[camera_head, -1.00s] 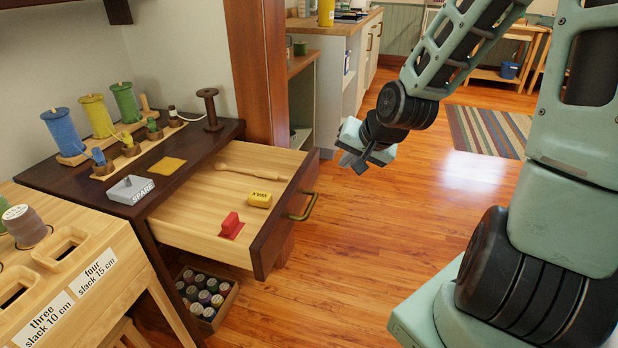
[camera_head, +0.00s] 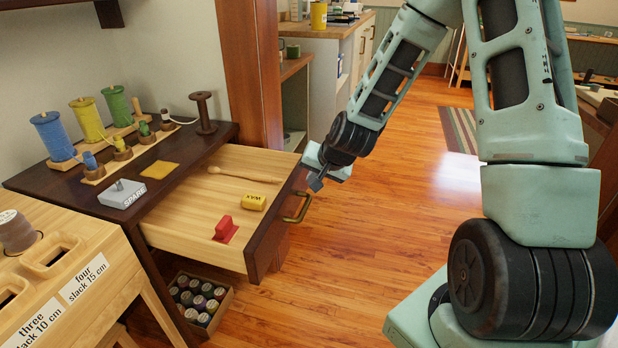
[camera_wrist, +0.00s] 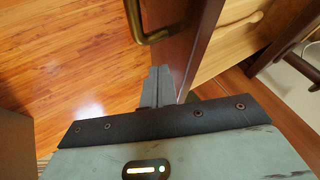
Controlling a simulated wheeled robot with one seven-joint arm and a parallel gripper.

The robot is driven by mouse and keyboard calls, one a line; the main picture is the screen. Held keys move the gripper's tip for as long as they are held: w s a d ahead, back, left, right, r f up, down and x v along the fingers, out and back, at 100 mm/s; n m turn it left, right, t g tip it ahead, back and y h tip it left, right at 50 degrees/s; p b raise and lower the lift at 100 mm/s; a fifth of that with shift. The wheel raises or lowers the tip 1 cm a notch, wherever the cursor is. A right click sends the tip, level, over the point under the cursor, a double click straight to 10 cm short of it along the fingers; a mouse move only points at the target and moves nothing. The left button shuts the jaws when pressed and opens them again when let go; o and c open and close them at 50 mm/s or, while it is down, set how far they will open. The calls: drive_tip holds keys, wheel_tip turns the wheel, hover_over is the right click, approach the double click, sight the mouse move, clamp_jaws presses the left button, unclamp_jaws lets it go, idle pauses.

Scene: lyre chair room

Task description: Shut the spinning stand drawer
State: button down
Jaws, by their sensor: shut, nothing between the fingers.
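The spinning stand drawer (camera_head: 172,218) is pulled out of the dark stand (camera_head: 60,184). It has a light wood inside, a dark front and a brass handle (camera_head: 298,208). The handle also shows at the top of the wrist view (camera_wrist: 146,28). In the drawer lie a wooden stick (camera_head: 243,176), a yellow block marked WAX (camera_head: 254,202) and a red piece (camera_head: 225,228). My gripper (camera_head: 317,184) is shut and empty, close by the outer face of the drawer front near its far end. In the wrist view the fingertips (camera_wrist: 160,72) are beside the drawer front; contact cannot be told.
Yellow, blue and green spools stand on the stand top, with a grey block marked SPARE (camera_head: 122,193). A crate of spools (camera_head: 200,300) sits on the floor below the drawer. A light wood table (camera_head: 110,248) is at the left.

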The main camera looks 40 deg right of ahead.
drive_tip(key=shift+w+a, duration=0.4)
drive_tip(key=shift+w, duration=0.1)
